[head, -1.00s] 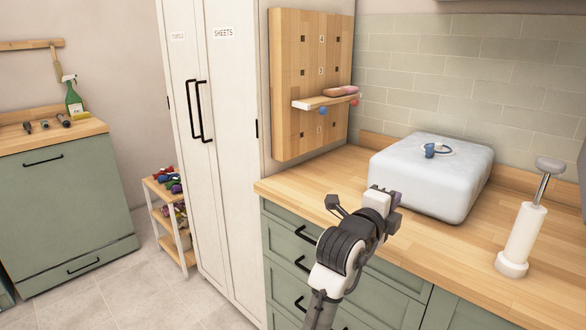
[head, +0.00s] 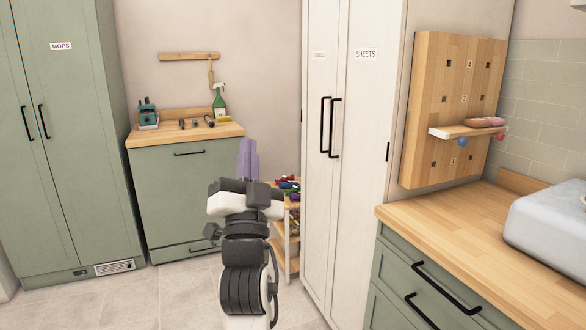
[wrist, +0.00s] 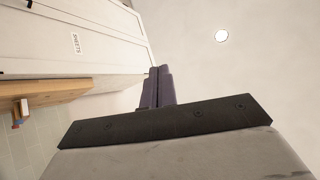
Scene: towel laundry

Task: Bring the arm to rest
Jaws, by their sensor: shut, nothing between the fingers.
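My gripper (head: 247,160) is in the lower middle of the head view, at the end of my raised arm. Its purple fingers point up and lie together, with nothing between them. The fingers also show in the wrist view (wrist: 158,88), side by side and closed, against the pale ceiling. The gripper is in front of the small shelf rack and the green cabinet in the picture and touches nothing that I can see.
A white cabinet (head: 370,130) labelled SHEETS stands right of my arm. A wooden counter (head: 440,230) with a grey-white box (head: 550,225) is at the right. A green cabinet (head: 185,205) and a MOPS cabinet (head: 65,150) stand left. A rack (head: 292,235) is partly hidden. Floor is open at lower left.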

